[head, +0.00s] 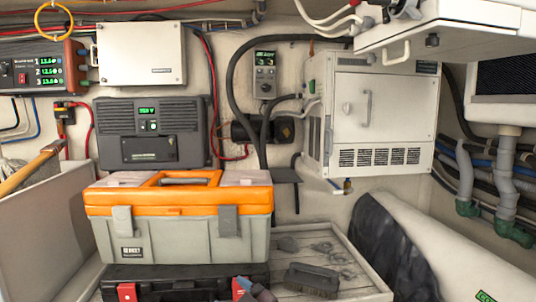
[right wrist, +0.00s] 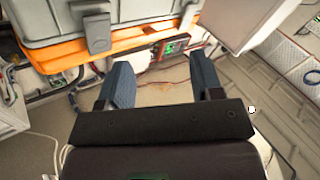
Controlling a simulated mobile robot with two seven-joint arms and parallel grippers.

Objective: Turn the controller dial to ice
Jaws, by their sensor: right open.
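The controller (head: 265,75) is a small grey panel on the back wall, left of the white cabinet in the head view. It has a small lit display at its top and a dark round dial (head: 265,87) low on its face. The dial's setting and lettering are too small to read. My right gripper (right wrist: 162,66) shows in the right wrist view with its two blue-grey fingers apart and nothing between them. That view looks upside down, with the orange and grey toolbox (right wrist: 65,50) beyond the fingers. I cannot make out the controller there. My left gripper is not in view.
The orange and grey toolbox (head: 180,238) stands in front, below and left of the controller. The white cabinet (head: 370,115) with a handle is close on its right. A thick black hose (head: 231,85) runs around its left. A brush (head: 312,280) lies on the tray.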

